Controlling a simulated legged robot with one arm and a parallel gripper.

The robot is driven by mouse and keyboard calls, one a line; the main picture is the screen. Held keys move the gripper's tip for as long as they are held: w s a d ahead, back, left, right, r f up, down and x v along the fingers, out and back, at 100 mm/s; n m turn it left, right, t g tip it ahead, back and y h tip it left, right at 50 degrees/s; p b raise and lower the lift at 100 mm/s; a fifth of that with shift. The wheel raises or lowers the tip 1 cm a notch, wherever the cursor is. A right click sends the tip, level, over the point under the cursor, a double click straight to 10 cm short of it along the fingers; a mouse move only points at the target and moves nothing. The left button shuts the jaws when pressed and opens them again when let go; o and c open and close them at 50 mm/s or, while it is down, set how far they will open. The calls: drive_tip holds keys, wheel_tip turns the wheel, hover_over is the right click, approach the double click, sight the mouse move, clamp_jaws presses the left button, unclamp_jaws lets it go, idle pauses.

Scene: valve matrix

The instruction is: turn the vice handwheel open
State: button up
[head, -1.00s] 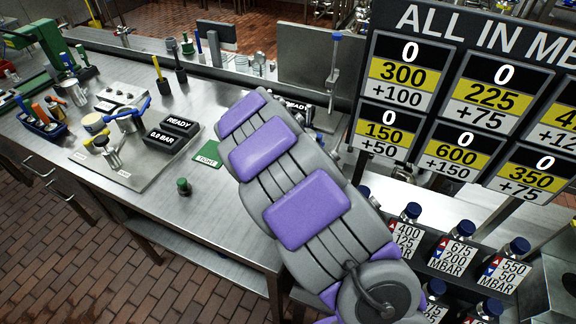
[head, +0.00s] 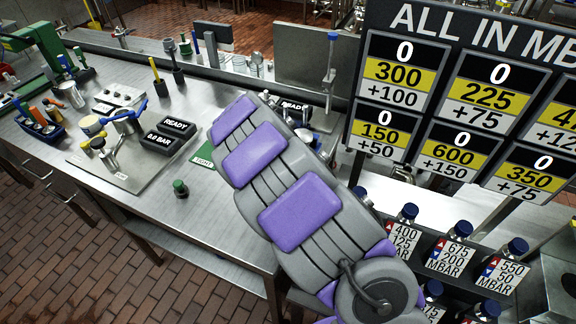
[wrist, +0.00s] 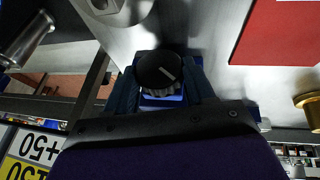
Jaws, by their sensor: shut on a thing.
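In the wrist view my gripper (wrist: 163,88) has its two dark fingers on either side of a black ribbed round knob (wrist: 157,68) with a white line on its face. A blue part (wrist: 165,99) shows just below the knob, between the fingers. I cannot tell for sure whether this knob is the vice handwheel. In the head view my arm's purple-padded links hide the gripper and whatever it holds. No vice is clearly recognisable there.
The steel bench (head: 225,225) carries a valve plate (head: 125,175) with a READY display (head: 178,127) at left and a green-topped peg (head: 181,188) near its front. A number board (head: 450,100) and blue-capped bottles (head: 458,233) stand right. The wrist view shows a red panel (wrist: 280,35).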

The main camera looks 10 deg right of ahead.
drive_tip(key=g+h, duration=0.1)
drive_tip(key=a+n+g+h, duration=0.1)
drive_tip(key=h, duration=0.1)
drive_tip(key=g+h+b, duration=0.1)
drive_tip(key=h, duration=0.1)
drive_tip(key=shift+w+a+f, duration=0.15)
drive_tip(key=shift+w+f, duration=0.15)
drive_tip(key=shift+f, duration=0.1)
drive_tip(key=shift+a+n+g+h, duration=0.1)
drive_tip(key=shift+n+g+h, duration=0.4)
drive_tip(key=shift+h, duration=0.2)
drive_tip(key=g+h+p, duration=0.1)
drive_tip(key=h+p, duration=0.1)
drive_tip(key=p, duration=0.2)
drive_tip(key=shift+a+f+n+h, duration=0.1)
drive_tip(key=shift+n+h, duration=0.2)
drive_tip(key=h+p, duration=0.1)
drive_tip(key=p, duration=0.1)
drive_tip(key=shift+f+p, duration=0.1)
drive_tip(key=shift+p, duration=0.3)
drive_tip(key=shift+w+f+n+g+h+p, duration=0.15)
drive_tip(key=shift+n+g+h+p, duration=0.35)
drive_tip(key=shift+p, duration=0.9)
drive_tip(key=o, duration=1.1)
drive_tip(key=shift+c, duration=0.2)
drive_tip(key=shift+f+b, duration=0.2)
drive_tip(key=shift+b, duration=0.4)
